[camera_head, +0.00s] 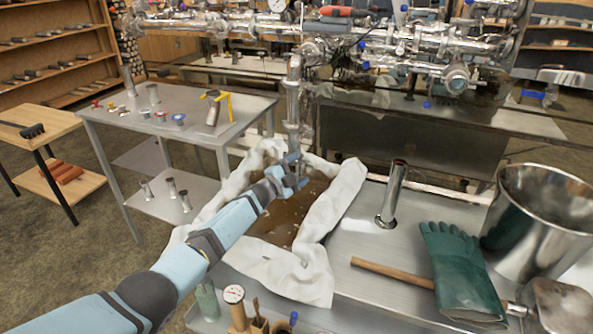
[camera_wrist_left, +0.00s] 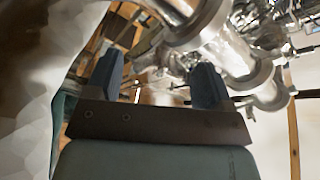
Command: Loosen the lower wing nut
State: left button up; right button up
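A vertical steel pipe (camera_head: 292,95) with clamped joints drops from the overhead pipework towards the cloth-lined pan (camera_head: 342,192). My left gripper (camera_head: 291,172) is at the lower end of this pipe, above the brown liquid. In the left wrist view the two dark fingers of my left gripper (camera_wrist_left: 157,82) stand apart with nothing clearly between them. Shiny pipe and clamp fittings (camera_wrist_left: 232,52) lie just beyond and to the right of the fingers. I cannot pick out the lower wing nut for certain; it is small or hidden by the gripper. My right gripper is not in view.
White cloth (camera_head: 345,190) drapes the pan's rim and shows close at the left in the wrist view. A short upright steel tube (camera_head: 392,195), green glove (camera_head: 459,270), wooden handle (camera_head: 390,272) and steel bucket (camera_head: 530,225) stand right. A metal table (camera_head: 190,138) with small parts is left.

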pick_arm(q)
jog(key=shift+a, duration=0.1)
jog(key=p+v, duration=0.4)
jog(key=v, duration=0.9)
jog(key=shift+s+a, duration=0.15)
jog(key=shift+s, duration=0.2)
jog(key=shift+c, duration=0.2)
